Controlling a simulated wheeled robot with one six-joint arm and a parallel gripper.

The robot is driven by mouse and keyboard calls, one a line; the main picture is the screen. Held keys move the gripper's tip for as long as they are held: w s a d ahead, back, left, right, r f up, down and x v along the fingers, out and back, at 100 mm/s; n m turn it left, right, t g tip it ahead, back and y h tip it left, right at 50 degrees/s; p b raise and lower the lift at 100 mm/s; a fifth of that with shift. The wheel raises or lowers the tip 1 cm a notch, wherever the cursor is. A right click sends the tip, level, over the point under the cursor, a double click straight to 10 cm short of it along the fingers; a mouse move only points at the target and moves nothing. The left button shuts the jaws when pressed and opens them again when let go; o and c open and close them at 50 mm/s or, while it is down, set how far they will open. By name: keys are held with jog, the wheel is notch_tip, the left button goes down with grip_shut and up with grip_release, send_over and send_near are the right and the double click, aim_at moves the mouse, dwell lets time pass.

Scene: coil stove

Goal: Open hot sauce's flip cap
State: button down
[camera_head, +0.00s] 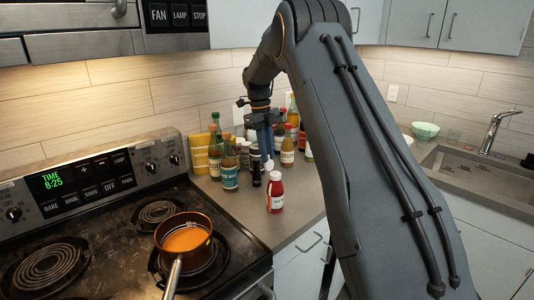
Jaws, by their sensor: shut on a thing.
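A red bottle (275,197) with a white label stands upright at the front of the counter, just right of the stove. It looks like the hot sauce, but its label is too small to read. My gripper (267,155) points down above and behind it, close to the group of bottles. It is shut on a small pale thing (268,164) at its fingertips. I cannot tell whether this is a cap or what it belongs to. The flip cap's state is too small to make out.
Several sauce bottles (229,166) crowd the counter behind and left of the red bottle. The stove (110,245) at left carries a pot (184,238) of orange liquid. A sink (480,180) and green bowl (425,130) lie at right. Counter in front of the red bottle is clear.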

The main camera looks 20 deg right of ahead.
jog(key=shift+s+f, duration=0.1)
jog(key=shift+f, duration=0.25)
jog(key=c, duration=1.6)
grip_release()
jog(key=shift+c, duration=0.2)
jog(key=shift+r, duration=0.1)
jog(key=shift+r, duration=0.15)
notch_tip(320, 180, up, 8)
jog(key=w+b, duration=0.1)
jog(key=b, duration=0.2)
jog(key=shift+w+a+f, duration=0.2)
jog(key=shift+a+f, duration=0.05)
jog(key=shift+a, duration=0.05)
